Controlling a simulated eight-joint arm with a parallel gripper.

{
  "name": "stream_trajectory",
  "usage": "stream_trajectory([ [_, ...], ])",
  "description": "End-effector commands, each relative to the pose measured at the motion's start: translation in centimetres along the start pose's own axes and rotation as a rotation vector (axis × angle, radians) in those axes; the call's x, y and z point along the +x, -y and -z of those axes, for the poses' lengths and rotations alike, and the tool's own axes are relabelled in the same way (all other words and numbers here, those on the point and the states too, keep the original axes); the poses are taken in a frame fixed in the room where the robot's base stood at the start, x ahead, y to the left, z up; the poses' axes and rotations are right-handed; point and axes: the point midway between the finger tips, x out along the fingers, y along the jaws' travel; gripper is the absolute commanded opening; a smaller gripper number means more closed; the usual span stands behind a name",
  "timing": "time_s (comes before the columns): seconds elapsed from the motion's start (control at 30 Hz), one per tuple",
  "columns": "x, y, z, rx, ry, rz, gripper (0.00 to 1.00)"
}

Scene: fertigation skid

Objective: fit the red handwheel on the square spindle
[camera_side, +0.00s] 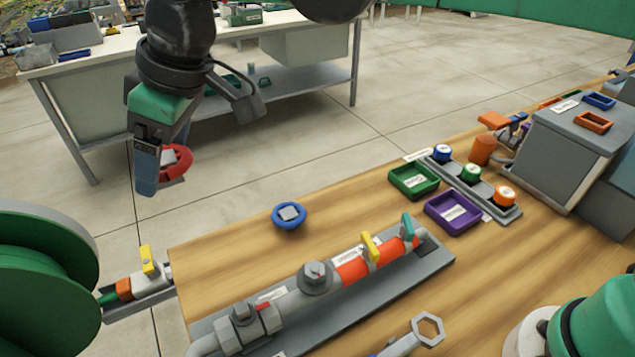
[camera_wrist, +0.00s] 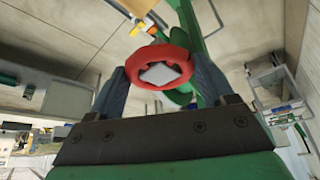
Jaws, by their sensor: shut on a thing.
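The red handwheel (camera_side: 177,163) is a ring with a grey square middle. My gripper (camera_side: 160,168) is shut on it and holds it in the air, beyond the left far edge of the wooden table. In the wrist view the red handwheel (camera_wrist: 158,67) sits between the two fingers of my gripper (camera_wrist: 160,82). The square spindle is not clear to me; a grey fitting with a small raised top (camera_side: 315,275) stands on the pipe assembly on the table, and another grey fitting (camera_side: 245,318) stands further left. The gripper is well apart from both.
A blue handwheel (camera_side: 289,215) lies on the table (camera_side: 235,255). Yellow (camera_side: 370,247) and teal (camera_side: 408,226) levers stand up from the pipe. Green (camera_side: 414,180) and purple (camera_side: 453,213) trays lie behind it. A large green reel (camera_side: 45,270) stands at left.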

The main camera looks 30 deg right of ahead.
Motion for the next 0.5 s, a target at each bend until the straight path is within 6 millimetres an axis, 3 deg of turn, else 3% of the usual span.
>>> stream_trajectory([
  [0.17, 0.1, 0.8, -0.9, -0.149, 0.0, 0.068, 0.24],
  [0.5, 1.9, 5.0, -5.7, -0.883, 0.0, 0.4, 0.24],
])
